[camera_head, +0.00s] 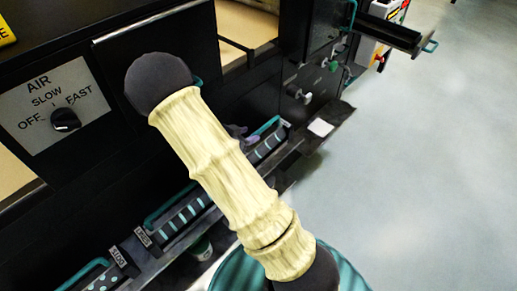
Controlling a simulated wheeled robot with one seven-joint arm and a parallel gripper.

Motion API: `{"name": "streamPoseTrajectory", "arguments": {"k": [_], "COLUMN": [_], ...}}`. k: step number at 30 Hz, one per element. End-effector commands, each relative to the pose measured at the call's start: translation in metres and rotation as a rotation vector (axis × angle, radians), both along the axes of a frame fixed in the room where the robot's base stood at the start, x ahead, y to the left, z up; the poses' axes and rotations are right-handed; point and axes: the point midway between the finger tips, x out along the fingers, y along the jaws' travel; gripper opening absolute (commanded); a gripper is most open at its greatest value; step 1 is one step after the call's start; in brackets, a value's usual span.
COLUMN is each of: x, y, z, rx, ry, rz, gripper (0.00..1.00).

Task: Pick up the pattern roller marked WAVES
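No label reading WAVES can be made out. A roller with pale stripes (182,218) lies in the rack at the lower left, by a small tag (142,236) that seems to read LINES. A dotted roller (97,279) is at the bottom left, by a tag (117,256) that seems to read DOTS. A striped roller section (267,146) shows right of my arm; I cannot tell whether it is a separate roller. My pale, bamboo-like arm hides the rack's middle. A small purple-grey part (240,132) behind it may be my gripper; its fingers are not clear.
A black machine stands at the left with an AIR dial panel (52,112). Teal handles (170,205) stick up along the rack. A white plate (320,127) lies on a ledge right of it. A black bar (390,32) juts out at the top right. The grey floor (420,190) is clear.

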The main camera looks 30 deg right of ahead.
Motion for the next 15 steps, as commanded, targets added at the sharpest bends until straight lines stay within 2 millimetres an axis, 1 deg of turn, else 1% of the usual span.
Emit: {"name": "streamPoseTrajectory", "arguments": {"k": [11, 15], "x": [0.002, 0.006], "y": [-0.003, -0.014], "z": [-0.002, -0.009], "rx": [0.000, -0.002], "ry": [0.000, 0.001], "rz": [0.001, -0.001], "gripper": [0.40, 0.40]}}
